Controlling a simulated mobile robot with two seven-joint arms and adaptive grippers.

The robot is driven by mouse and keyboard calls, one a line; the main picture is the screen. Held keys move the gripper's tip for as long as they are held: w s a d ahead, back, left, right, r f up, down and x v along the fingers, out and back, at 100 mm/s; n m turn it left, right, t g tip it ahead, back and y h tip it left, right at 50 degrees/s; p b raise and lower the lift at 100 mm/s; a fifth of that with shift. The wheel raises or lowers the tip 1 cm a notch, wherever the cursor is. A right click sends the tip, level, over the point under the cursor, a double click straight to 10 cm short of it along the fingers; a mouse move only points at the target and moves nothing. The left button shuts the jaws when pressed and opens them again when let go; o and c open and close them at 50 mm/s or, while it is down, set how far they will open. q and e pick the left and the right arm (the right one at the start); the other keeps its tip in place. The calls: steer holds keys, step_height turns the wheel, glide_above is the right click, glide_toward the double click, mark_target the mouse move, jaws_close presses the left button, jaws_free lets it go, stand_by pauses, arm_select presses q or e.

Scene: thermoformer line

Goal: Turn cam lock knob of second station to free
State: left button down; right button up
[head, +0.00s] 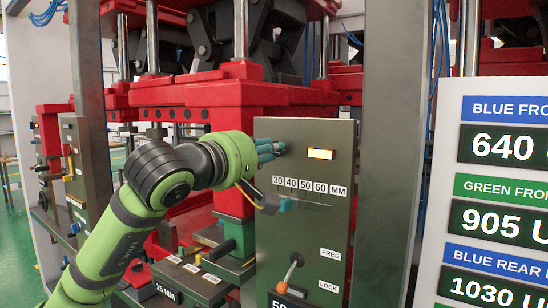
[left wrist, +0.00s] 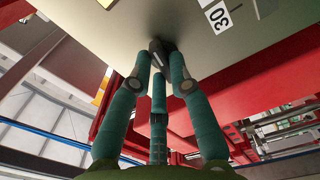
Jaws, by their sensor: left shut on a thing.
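The second station's panel (head: 330,222) is dark green-grey and upright in the head view. My left gripper (head: 272,149) is at the panel's upper left, above the 30 to 60 MM scale. In the left wrist view its teal fingers (left wrist: 159,78) close together on a small dark knob (left wrist: 158,47) against the panel face. The fingers largely hide this knob, so its turn angle cannot be told. My right gripper is not in view.
An amber light (head: 321,154) is lit right of my left gripper. A grey post (head: 391,150) and a display board (head: 500,190) stand to the right. Red press framework (head: 200,95) is behind my arm. Another panel (head: 85,165) stands at the left.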

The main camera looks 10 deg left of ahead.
arm_select(q)
steer(key=shift+w+f, duration=0.15)
steer(key=shift+f, duration=0.45)
steer(key=shift+f+n+b, duration=0.1)
steer(key=shift+n+b, duration=0.55)
steer(key=shift+n, duration=0.25)
steer(key=c, duration=1.1)
jaws_free()
steer(key=shift+o, duration=0.2)
steer(key=shift+a+r, duration=0.1)
steer(key=shift+r, duration=0.2)
steer(key=shift+a+r, duration=0.1)
steer(key=shift+r, duration=0.1)
steer(key=v, duration=1.2)
